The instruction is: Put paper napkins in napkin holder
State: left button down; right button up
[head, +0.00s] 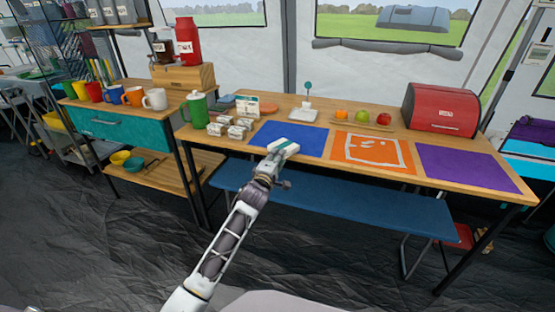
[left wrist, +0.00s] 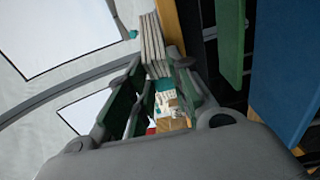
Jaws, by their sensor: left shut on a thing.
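My left gripper (head: 270,165) is shut on a small stack of white paper napkins (head: 284,147) with a teal edge. It holds the stack above the front part of the table, over the blue mat (head: 300,143). In the left wrist view the stack (left wrist: 152,45) sticks out beyond the fingers of my left gripper (left wrist: 150,85). A white stand with a teal ball on an upright rod, which looks like the napkin holder (head: 304,116), stands behind the blue mat, apart from the napkins. My right gripper is not in view.
Several small white packs (head: 236,132), a green pot (head: 196,110) and a box (head: 247,106) stand left of the blue mat. An orange mat (head: 362,165), a purple mat (head: 465,168), fruit on a board (head: 375,125) and a red bread bin (head: 440,108) lie to the right.

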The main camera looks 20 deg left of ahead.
pick_arm(q)
jog(key=c, duration=1.3)
grip_release()
jog(key=shift+f, duration=0.1)
jog(key=shift+s+a+p, duration=0.2)
jog(key=shift+s+p, duration=1.3)
jog(key=shift+s, duration=4.5)
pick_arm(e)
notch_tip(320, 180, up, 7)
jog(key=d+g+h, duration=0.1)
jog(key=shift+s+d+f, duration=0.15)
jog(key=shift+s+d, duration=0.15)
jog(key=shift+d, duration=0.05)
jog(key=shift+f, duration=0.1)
